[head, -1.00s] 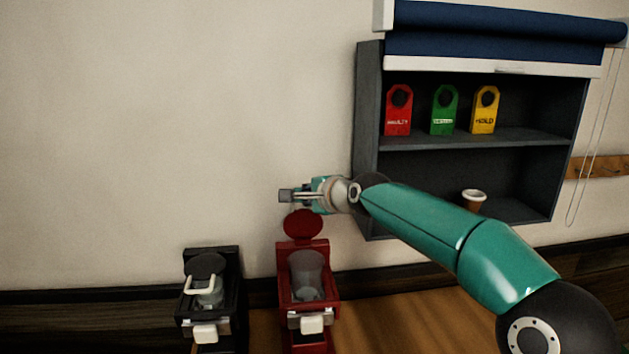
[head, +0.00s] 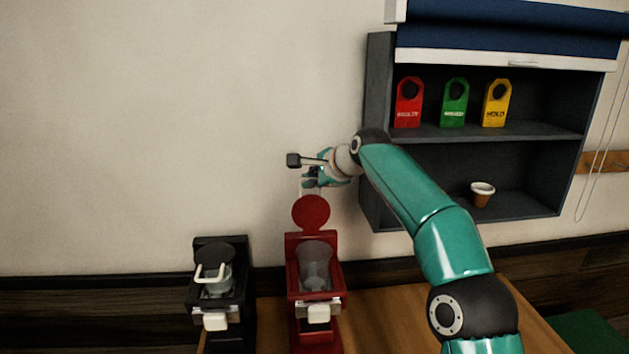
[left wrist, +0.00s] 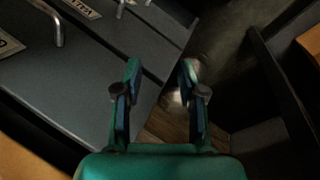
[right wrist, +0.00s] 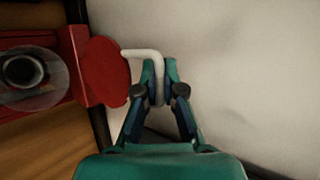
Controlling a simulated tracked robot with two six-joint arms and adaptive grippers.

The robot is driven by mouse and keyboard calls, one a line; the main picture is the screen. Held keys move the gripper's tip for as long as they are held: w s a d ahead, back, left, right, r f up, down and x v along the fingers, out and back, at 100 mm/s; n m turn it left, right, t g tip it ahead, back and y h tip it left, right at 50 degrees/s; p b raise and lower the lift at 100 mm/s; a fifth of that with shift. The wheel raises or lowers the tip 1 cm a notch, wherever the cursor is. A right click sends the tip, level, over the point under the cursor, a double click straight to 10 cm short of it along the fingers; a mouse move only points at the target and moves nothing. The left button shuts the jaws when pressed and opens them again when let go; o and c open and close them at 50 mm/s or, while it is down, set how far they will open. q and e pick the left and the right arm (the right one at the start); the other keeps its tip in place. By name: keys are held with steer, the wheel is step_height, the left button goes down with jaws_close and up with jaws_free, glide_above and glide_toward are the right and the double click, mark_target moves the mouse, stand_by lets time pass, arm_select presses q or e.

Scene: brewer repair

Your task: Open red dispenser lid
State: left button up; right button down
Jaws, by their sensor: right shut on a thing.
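The red dispenser (head: 331,298) stands at the wall end of the wooden surface, with a clear container in its top. Its round red lid (head: 311,212) is raised and stands nearly upright above the back. The lid's white handle (right wrist: 145,54) runs between my right fingertips in the right wrist view. My right gripper (head: 312,179) is shut on this handle, above the lid. The lid also shows in the right wrist view (right wrist: 104,72). My left gripper (left wrist: 161,78) is open and empty, over dark grey panels with metal handles.
A black dispenser (head: 236,308) with its lid down stands left of the red one. A dark wall shelf (head: 380,150) on the right holds red, green and yellow tags and a small cup (head: 482,195). The wall above the dispensers is bare.

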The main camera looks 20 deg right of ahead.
steer(key=shift+s+a, duration=0.1)
steer(key=shift+a, duration=0.05)
steer(key=c, duration=1.3)
jaws_free()
steer(key=shift+o, duration=0.2)
steer(key=shift+r, duration=0.1)
steer(key=v, duration=1.1)
steer(key=shift+s, duration=0.35)
